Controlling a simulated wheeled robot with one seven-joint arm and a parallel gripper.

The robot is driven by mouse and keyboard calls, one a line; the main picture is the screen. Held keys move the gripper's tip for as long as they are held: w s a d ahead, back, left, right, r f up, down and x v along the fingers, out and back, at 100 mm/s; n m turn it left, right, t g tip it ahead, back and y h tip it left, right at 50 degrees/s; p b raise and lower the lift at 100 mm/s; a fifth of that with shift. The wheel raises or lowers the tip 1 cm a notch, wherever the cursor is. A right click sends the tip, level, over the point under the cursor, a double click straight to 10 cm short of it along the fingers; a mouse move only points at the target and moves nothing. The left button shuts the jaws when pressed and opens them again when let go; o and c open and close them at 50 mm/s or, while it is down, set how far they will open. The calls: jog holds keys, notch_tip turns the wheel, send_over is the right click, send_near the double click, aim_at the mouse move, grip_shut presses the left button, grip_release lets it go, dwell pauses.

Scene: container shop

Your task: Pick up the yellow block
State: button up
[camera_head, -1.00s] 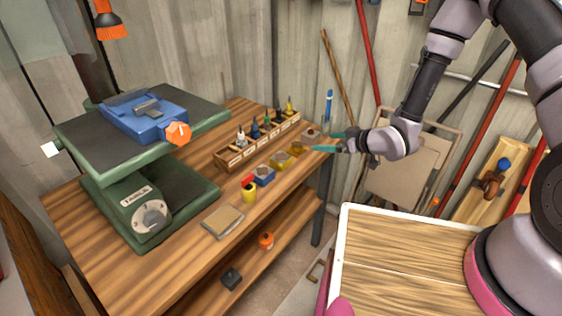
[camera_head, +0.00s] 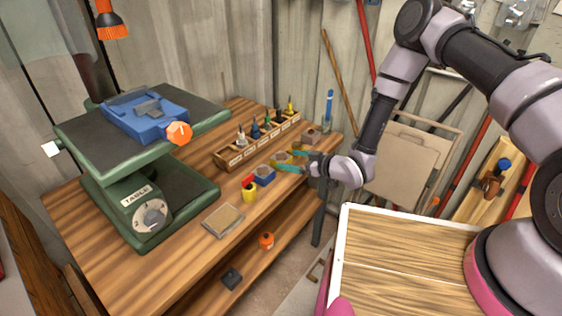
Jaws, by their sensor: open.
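The yellow block (camera_head: 281,157) sits on the wooden workbench, in a row between a blue block and my gripper. My gripper (camera_head: 286,161) is open, with its two teal fingers pointing left at the yellow block. One finger is near its far side and the other near its front side. I cannot tell whether they touch it or how high they are above the bench. Part of the block is hidden by the fingers.
A wooden rack (camera_head: 258,142) of several bits is behind. A brown block (camera_head: 310,135) is at the right. A green drill-press table (camera_head: 75,130) fills the left.

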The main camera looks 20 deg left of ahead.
aim_at(282, 157)
jog(key=shift+x, duration=1.3)
grip_shut()
jog(key=shift+w+r, duration=0.1)
